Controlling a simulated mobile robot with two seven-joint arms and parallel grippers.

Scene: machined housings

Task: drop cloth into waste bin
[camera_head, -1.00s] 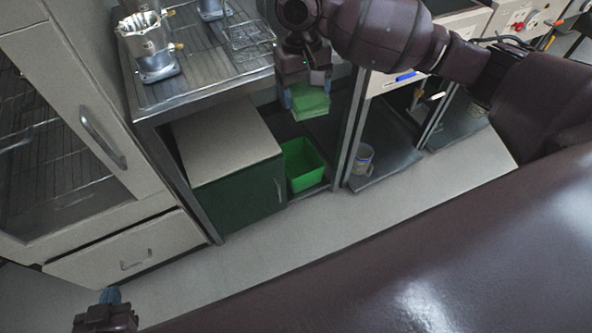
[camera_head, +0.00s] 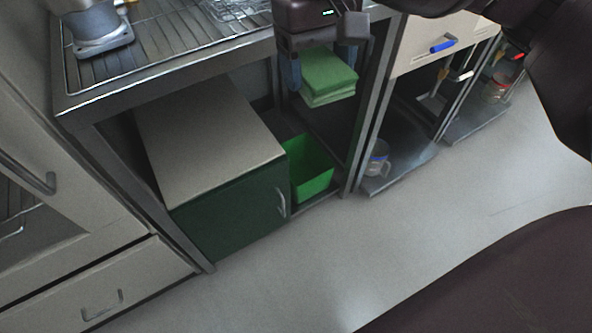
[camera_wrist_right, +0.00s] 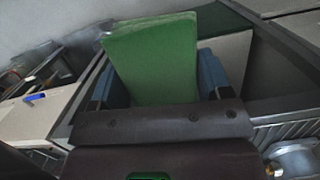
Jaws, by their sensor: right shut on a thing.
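The green folded cloth (camera_head: 327,77) hangs from my right gripper (camera_head: 322,70), which is shut on it. In the right wrist view the cloth (camera_wrist_right: 152,58) sits between the two blue fingers of the right gripper (camera_wrist_right: 157,82). The green waste bin (camera_head: 310,172) stands on the low shelf under the bench, beside the dark green cabinet. The cloth is above the bin in the head view, apart from it. The bin's left part is hidden by the cabinet. My left gripper is not in view.
The steel bench (camera_head: 165,62) has its front edge near the right gripper, with a machined housing (camera_head: 97,30) on it. A cabinet (camera_head: 235,205) with a pale top stands under the bench. A grey mug-like container (camera_head: 377,158) is on the shelf to the right. The floor in front is clear.

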